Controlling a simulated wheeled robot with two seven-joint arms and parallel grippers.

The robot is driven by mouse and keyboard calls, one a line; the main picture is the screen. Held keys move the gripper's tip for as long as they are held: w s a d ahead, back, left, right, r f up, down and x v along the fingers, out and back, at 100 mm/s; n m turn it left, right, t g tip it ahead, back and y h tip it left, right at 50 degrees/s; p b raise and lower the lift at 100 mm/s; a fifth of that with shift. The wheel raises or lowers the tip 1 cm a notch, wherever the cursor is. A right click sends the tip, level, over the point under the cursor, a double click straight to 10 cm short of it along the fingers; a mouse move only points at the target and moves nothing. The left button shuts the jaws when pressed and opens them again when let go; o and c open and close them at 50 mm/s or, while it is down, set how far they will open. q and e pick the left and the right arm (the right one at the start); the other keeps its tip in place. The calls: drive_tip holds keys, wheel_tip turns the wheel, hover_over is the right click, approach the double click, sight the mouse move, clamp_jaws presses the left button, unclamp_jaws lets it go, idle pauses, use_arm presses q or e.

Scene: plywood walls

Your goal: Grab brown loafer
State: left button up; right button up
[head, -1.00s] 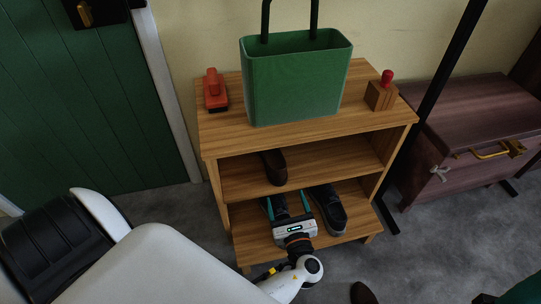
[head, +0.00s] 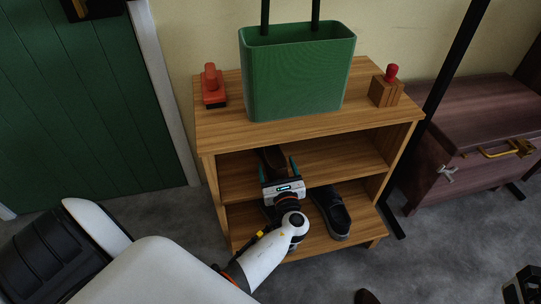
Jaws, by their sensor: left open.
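A brown loafer (head: 269,154) sits on the middle shelf of the wooden rack, toward its left side. Its front part is hidden behind my left gripper (head: 278,167). The left gripper is open, with its teal-lined fingers pointing into the shelf on either side of the loafer's near end. I cannot tell whether they touch it.
Dark shoes (head: 332,212) stand on the lowest shelf, one mostly hidden by my left arm. The rack's top (head: 215,125) bears a green bag (head: 300,80), a red-orange brush-like item (head: 213,88) and a wooden block with a red knob (head: 385,90). The middle shelf's right side is clear.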

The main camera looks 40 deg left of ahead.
use_arm(q)
drive_tip(key=shift+r, duration=0.1)
drive_tip(key=c, duration=1.2)
